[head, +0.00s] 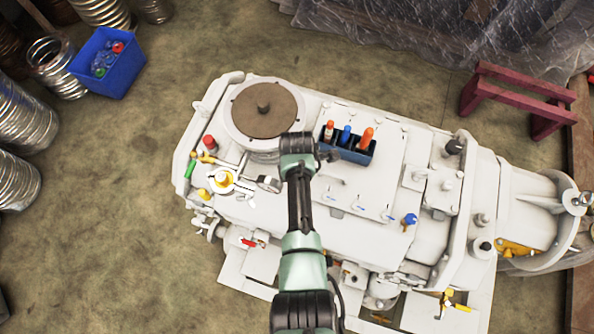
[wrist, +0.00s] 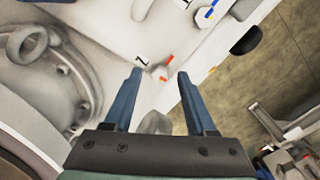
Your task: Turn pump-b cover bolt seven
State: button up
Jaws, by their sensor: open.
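In the wrist view, a small white bolt head (wrist: 158,73) with red-orange marks stands on the white pump cover (wrist: 105,22). A dark printed character beside it looks like a 7. My gripper (wrist: 160,72) is open, with one blue finger on each side of the bolt in the picture. I cannot tell how far above it the fingertips are, and no contact shows. A grey rounded part (wrist: 155,122) shows between the fingers near the palm. In the head view, the white pump (head: 360,190) lies under my arm, and I cannot make out the bolt or fingertips.
A dark tool holder (head: 355,154) with red, blue and orange tools sits on the pump. A round brown-topped flange (head: 280,100) is to its left. A blue bin (head: 108,62) and a maroon stand (head: 515,90) are on the floor. Floor at lower left is clear.

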jog(key=shift+r, duration=0.15)
notch_tip(320, 180, up, 13)
jog(key=b, duration=0.1)
dwell(0.4)
jog(key=shift+f, duration=0.2)
dwell(0.3)
jog(key=w+r+m+t+b, duration=0.3)
jog(key=w+r+m+t, duration=0.55)
jog(key=w+r, duration=0.8)
notch_tip(320, 180, up, 14)
jog(key=m+t+b, duration=0.1)
jog(key=m+t, duration=0.1)
jog(key=t, duration=0.4)
jog(key=s+r+m+t+b, duration=0.1)
jog(key=s+r+m+t, duration=0.25)
jog(key=r, duration=0.55)
jog(key=s+r+m+t+b, duration=0.1)
jog(key=s+r+m+t, duration=0.2)
jog(key=r, duration=0.6)
jog(key=s+r+m+t+b, duration=0.1)
jog(key=s+r+m+t, duration=0.2)
jog(key=s+r+t, duration=0.3)
jog(key=s+r, duration=0.5)
jog(key=shift+s+d+r, duration=0.2)
jog(key=shift+s+d, duration=0.05)
jog(key=shift+s, duration=0.05)
